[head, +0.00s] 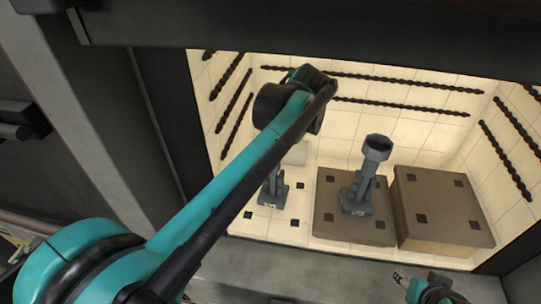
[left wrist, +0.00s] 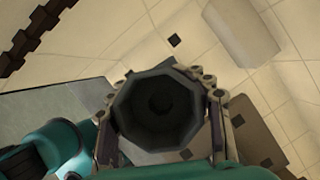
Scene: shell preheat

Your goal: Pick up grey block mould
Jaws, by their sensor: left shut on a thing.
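Two grey moulds with octagonal cup tops and square feet stand in the lit kiln. The left mould (head: 272,194) stands on the tiled floor, its upper part hidden behind my left arm. The other mould (head: 358,192) stands upright on a low brown slab (head: 327,230). In the left wrist view my left gripper (left wrist: 160,86) is shut on an octagonal grey cup (left wrist: 158,112), one finger on each side; from the arm's position it is the left mould. My right gripper (head: 402,278) is low in the head view, outside the kiln, small and unclear.
A taller brown block (head: 440,210) stands right of the slab. A pale block (head: 296,153) lies behind the left mould and also shows in the left wrist view (left wrist: 240,32). Dark twisted heating rods (head: 400,80) line the walls. The dark upper frame (head: 300,30) edges the opening.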

